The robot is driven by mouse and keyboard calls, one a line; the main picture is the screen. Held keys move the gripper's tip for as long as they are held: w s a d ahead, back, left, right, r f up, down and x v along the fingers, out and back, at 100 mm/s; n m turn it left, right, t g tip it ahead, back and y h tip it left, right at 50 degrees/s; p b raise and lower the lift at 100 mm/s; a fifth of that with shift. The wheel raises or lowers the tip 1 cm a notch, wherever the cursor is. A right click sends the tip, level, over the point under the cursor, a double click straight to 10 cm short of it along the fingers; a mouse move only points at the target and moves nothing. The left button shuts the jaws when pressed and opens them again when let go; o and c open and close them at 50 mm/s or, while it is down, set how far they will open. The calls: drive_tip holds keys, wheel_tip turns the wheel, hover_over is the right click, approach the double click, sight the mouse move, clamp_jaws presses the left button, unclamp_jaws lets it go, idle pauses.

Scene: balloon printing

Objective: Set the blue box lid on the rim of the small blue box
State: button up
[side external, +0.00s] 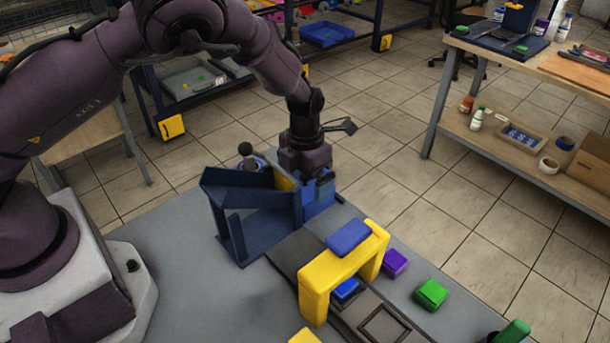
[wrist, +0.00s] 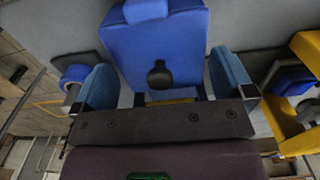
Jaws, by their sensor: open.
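In the side view my gripper (side external: 318,180) hangs pointing down over a bright blue block (side external: 318,203) beside a dark blue stand. In the wrist view my gripper (wrist: 163,82) is open, its two blue fingers on either side of a wide blue piece (wrist: 160,40) with a round black knob (wrist: 160,75). I cannot tell whether the fingers touch it. A small blue box (side external: 345,289) sits under the yellow arch, also seen in the wrist view (wrist: 297,80). A blue slab (side external: 349,236) lies on top of the arch. I cannot tell for sure which blue piece is the lid.
The yellow arch (side external: 320,276) stands right of the dark blue stand (side external: 240,228). A purple block (side external: 395,262) and a green block (side external: 431,294) lie right of the arch. A black ball (side external: 245,149) shows behind the stand.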

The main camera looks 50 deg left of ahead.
wheel_tip(320, 180, up, 12)
drive_tip(key=r, duration=0.1)
drive_tip(key=w+a+r+n+t, duration=0.1)
drive_tip(key=w+r+n+t, duration=0.7)
drive_tip(key=n, duration=0.5)
drive_tip(key=s+a+r+n+g+y, duration=0.15)
drive_tip(key=s+a+n, duration=0.25)
drive_tip(key=s+n, duration=0.5)
drive_tip(key=s+a+r+n+g+y, duration=0.1)
drive_tip(key=s+a+r+n+y, duration=0.2)
drive_tip(key=s+n, duration=0.55)
drive_tip(key=s+d+r+n+h, duration=0.1)
drive_tip(key=s+r+n+h, duration=0.1)
drive_tip(key=s, duration=0.5)
drive_tip(key=s+d+r+n+h, duration=0.1)
drive_tip(key=s+r+n+h, duration=0.1)
drive_tip(key=s, duration=0.6)
drive_tip(key=shift+s+d+r+n, duration=0.2)
drive_tip(key=shift+d+n, duration=0.2)
drive_tip(key=shift+n, duration=0.35)
